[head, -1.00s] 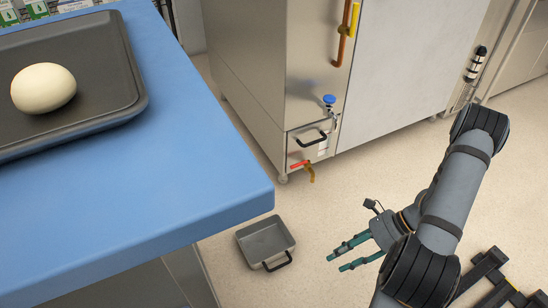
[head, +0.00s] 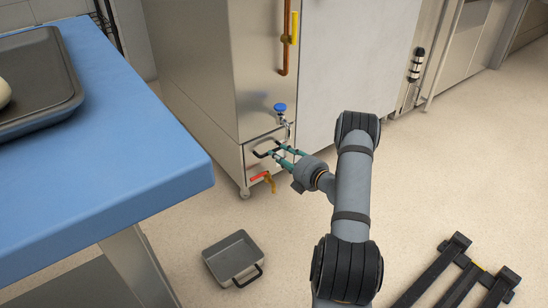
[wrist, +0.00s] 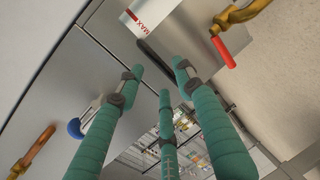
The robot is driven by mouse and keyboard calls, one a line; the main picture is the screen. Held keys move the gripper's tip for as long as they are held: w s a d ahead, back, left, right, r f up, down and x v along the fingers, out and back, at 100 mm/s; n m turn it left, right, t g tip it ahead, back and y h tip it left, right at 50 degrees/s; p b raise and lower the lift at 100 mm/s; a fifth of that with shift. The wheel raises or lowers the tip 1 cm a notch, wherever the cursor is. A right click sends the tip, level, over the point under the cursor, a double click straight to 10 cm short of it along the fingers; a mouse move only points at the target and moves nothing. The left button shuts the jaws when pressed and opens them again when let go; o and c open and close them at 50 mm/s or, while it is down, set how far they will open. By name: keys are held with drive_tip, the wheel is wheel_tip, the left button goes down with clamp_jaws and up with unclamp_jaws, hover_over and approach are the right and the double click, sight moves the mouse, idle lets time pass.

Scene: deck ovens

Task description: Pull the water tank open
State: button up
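The water tank (head: 258,163) is a grey metal drawer low in the front of the steel cabinet and looks shut. Its black bar handle (head: 262,154) is partly hidden by my fingers; the handle also shows in the wrist view (wrist: 152,54), below a white label marked MAX (wrist: 143,17). My gripper (head: 277,151) is at the handle, with its teal fingers apart. In the wrist view the handle lies between the fingertips, with a gap to the left finger. I cannot tell whether the other fingers touch it.
A blue-knobbed valve (head: 280,108) sits above the tank, and a red-handled brass tap (head: 262,177) sits below it. A grey pan (head: 232,258) lies on the floor. A blue table (head: 100,150) stands at the left.

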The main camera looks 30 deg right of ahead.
drive_tip(key=shift+b+x, duration=0.7)
drive_tip(key=shift+x, duration=1.2)
drive_tip(key=shift+c, duration=0.4)
drive_tip(key=c, duration=0.7)
clamp_jaws()
